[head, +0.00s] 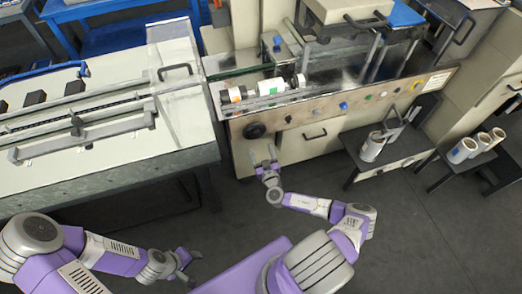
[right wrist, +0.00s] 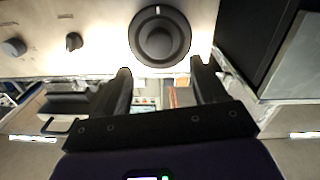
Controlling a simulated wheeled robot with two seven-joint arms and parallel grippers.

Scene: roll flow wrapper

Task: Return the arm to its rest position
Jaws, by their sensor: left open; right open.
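My right gripper (head: 262,151) is open and empty in front of the wrapper's front panel, just below the large black knob (head: 254,130). In the right wrist view its two dark fingers (right wrist: 160,68) are spread apart, with the black knob (right wrist: 160,37) beyond and between them and nothing held. I cannot tell whether a finger touches the panel. My left gripper (head: 194,268) is low at the bottom of the head view, over the dark floor, open and empty. My left arm is bent, below the conveyor table.
The wrapper (head: 330,108) holds rolls (head: 265,88) on its metal deck. The conveyor table (head: 120,165) stands at the left. A white roll (head: 373,147) sits on a low dark stand at the right, with several rolls (head: 462,150) beyond. The floor (head: 420,230) at the lower right is clear.

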